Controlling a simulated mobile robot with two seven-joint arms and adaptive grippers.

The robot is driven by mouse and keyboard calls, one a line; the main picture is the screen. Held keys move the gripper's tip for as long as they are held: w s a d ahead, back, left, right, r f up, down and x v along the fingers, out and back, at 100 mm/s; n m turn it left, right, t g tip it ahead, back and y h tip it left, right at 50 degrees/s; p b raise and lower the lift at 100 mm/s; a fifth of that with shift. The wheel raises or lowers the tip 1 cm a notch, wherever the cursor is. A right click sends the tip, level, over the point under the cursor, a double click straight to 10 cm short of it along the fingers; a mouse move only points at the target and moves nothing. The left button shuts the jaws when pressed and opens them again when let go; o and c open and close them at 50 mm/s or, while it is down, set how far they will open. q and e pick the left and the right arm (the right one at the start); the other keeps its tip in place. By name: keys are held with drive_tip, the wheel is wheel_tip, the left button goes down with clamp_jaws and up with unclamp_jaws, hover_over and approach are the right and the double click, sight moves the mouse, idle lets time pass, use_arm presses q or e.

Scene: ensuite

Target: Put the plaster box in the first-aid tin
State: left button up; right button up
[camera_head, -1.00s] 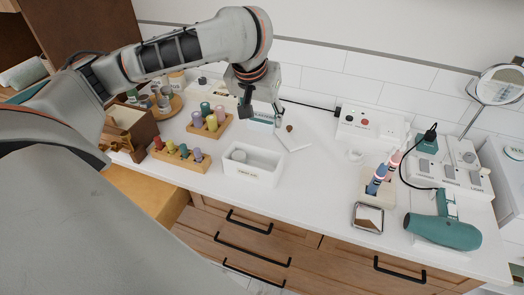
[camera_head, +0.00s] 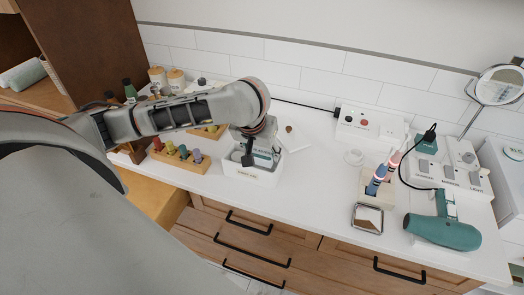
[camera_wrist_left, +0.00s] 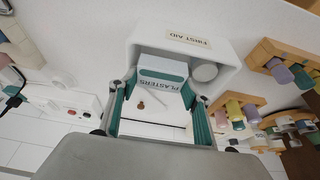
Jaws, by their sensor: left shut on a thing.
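The plaster box (camera_head: 264,155), white and teal, is held between the fingers of my left gripper (camera_head: 262,159). In the left wrist view the plaster box (camera_wrist_left: 162,73) shows its PLASTERS label between the two teal-padded fingers. The first-aid tin (camera_head: 250,177) is an open white box on the counter. My right gripper is not in view.
Wooden peg racks (camera_head: 180,156) stand left of the tin. A white pad (camera_head: 292,137) lies behind it. The counter between tin and holder is clear.

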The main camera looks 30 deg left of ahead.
use_arm(q)
drive_tip(key=shift+f, duration=0.55)
drive_tip(key=o, duration=0.9)
drive_tip(key=shift+r, duration=0.3)
drive_tip(key=shift+v, duration=6.3)
